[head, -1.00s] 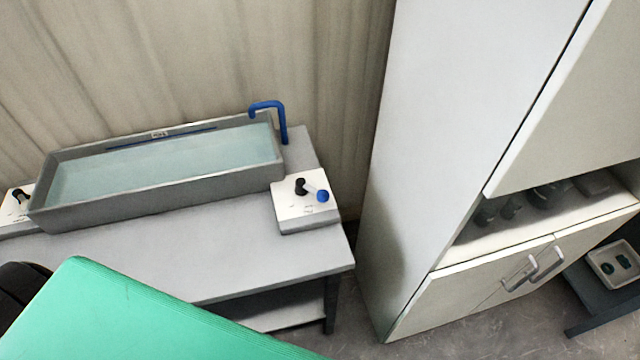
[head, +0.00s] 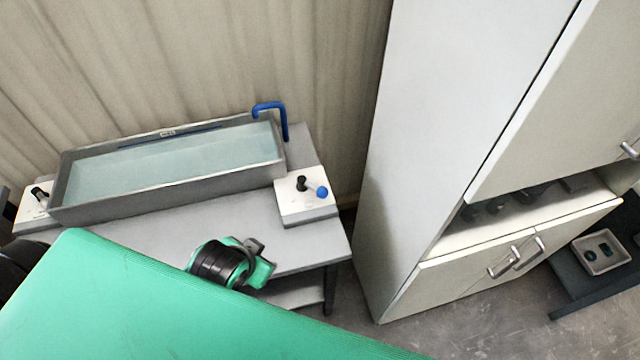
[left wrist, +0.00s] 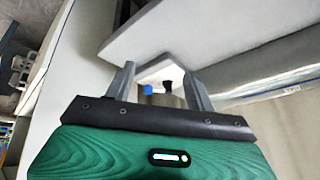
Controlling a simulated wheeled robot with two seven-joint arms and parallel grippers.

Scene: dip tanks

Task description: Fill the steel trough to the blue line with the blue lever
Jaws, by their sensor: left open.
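The steel trough (head: 165,190) stands on the grey table and holds pale blue-green water (head: 165,168). The blue line (head: 170,137) runs along its inner back wall, with the water's edge slightly below it. A blue spout (head: 285,120) bends over the trough's right end; no stream shows. The blue lever (head: 321,192) has a round blue knob and sits on a white box (head: 306,208) right of the trough. In the left wrist view, my left gripper (left wrist: 160,75) is open and empty, with the blue knob (left wrist: 147,89) showing beyond and between its fingers, apart from them. My right gripper is not in view.
A second white box with a black lever (head: 38,193) stands at the trough's left end. A tall white cabinet (head: 420,130) stands right of the table.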

